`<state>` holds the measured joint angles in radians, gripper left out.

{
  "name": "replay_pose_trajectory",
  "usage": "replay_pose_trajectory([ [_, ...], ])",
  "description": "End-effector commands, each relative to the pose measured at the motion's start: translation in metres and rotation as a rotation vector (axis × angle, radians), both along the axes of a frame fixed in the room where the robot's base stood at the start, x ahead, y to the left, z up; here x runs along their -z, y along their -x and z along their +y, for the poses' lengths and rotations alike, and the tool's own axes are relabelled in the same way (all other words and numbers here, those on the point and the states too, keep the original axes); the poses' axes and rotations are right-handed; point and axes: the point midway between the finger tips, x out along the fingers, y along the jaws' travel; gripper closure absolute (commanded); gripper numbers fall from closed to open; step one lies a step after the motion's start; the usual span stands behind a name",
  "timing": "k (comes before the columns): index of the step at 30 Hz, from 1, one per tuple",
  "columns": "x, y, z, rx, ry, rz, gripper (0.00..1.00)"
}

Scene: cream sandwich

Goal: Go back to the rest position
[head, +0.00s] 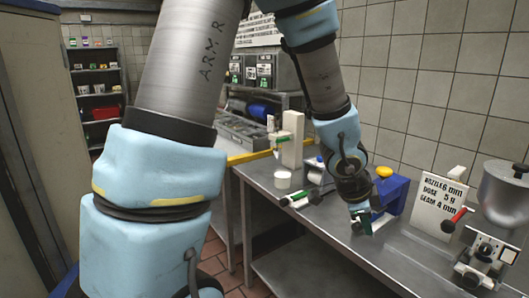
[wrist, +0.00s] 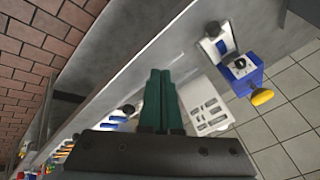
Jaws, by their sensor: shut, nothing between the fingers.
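My gripper (head: 361,222) hangs over the steel counter (head: 275,199) in the head view, close in front of a blue device with a yellow knob (head: 384,171). In the wrist view my gripper (wrist: 160,78) shows two dark green fingers side by side, shut with nothing between them. The blue device (wrist: 240,75) is to the right of the fingers in that view. My arm fills much of the left and middle of the head view and hides part of the room.
A white cup (head: 282,179) and tools with green ends (head: 297,201) lie on the counter. To the right stand a white sign (head: 438,204) and a metal machine with a red-handled lever (head: 487,252). A tiled wall (head: 430,80) runs behind. A shelf (head: 101,95) stands far left.

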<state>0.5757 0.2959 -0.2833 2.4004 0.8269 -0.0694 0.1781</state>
Motion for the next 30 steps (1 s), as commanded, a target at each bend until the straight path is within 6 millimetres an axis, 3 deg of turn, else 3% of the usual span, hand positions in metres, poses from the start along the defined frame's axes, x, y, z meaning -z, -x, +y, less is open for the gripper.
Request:
replay_pose_trajectory([
  [1, -0.003, -0.022, 0.033, -0.149, -0.02, 0.015, 1.0],
  [3, -0.005, -0.045, 0.079, -0.363, -0.045, 0.049, 1.0],
  [6, -0.009, -0.063, 0.15, -0.687, -0.069, 0.117, 1.0],
  [9, -0.013, -0.063, 0.218, -1.013, -0.073, 0.207, 1.0],
  [13, -0.017, -0.044, 0.282, -1.385, -0.05, 0.341, 1.0],
  [15, -0.019, -0.031, 0.303, -1.533, -0.031, 0.407, 1.0],
  [18, -0.02, -0.021, 0.317, -1.654, -0.008, 0.468, 1.0],
  [30, -0.021, -0.017, 0.319, -1.682, -0.003, 0.484, 1.0],
])
